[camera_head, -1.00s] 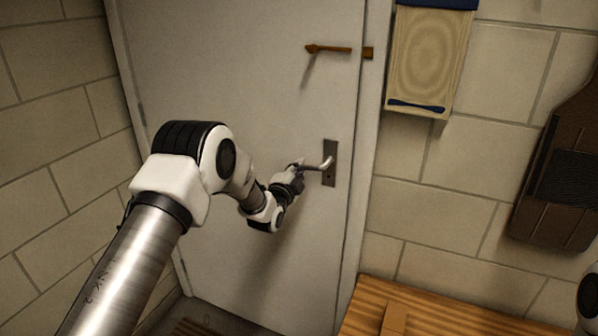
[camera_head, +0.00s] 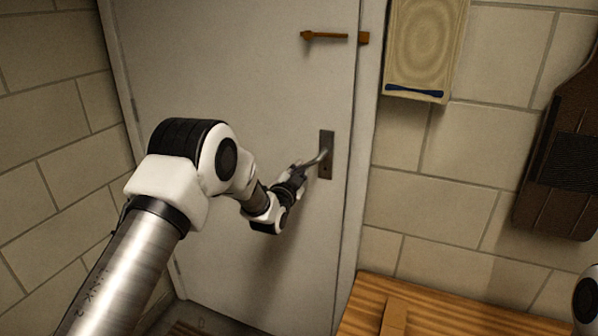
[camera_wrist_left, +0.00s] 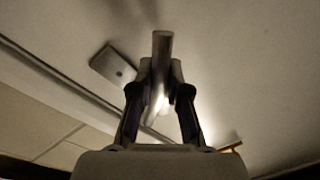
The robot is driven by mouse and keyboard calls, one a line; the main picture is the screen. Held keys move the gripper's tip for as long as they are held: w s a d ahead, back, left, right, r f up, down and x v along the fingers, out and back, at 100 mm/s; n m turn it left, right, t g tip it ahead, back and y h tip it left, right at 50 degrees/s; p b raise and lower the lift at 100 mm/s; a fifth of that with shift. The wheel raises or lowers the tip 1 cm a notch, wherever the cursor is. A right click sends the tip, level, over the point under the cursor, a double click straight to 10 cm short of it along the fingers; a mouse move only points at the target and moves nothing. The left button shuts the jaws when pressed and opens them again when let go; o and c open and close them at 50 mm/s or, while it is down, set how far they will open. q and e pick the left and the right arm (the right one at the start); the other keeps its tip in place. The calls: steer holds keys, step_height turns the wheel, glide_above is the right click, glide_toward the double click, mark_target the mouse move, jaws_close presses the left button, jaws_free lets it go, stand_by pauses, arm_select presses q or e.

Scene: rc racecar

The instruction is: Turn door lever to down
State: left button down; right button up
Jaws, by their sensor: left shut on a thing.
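The metal door lever (camera_head: 320,157) juts left from a dark plate (camera_head: 326,170) on the right side of the white door. It slopes down toward its free end on the left. My left gripper (camera_head: 301,166) is shut on the lever near that end and hides part of it. In the left wrist view the lever (camera_wrist_left: 162,48) stands between the two dark fingers (camera_wrist_left: 161,95), and the plate (camera_wrist_left: 116,66) shows to its left. My right gripper is out of view; only a piece of my right arm shows at the right edge.
A brown latch bar (camera_head: 333,36) sits higher on the door (camera_head: 220,60). A wooden bench (camera_head: 450,315) stands at the lower right. A pale wooden panel (camera_head: 422,45) and a dark brown object (camera_head: 565,165) are on the right wall.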

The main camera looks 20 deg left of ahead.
arm_select(q)
steer(key=c, duration=1.1)
jaws_free()
steer(key=shift+d, duration=0.1)
steer(key=shift+c, duration=0.2)
steer(key=s, duration=1.2)
steer(key=shift+f, duration=0.35)
steer(key=shift+d+f, duration=0.1)
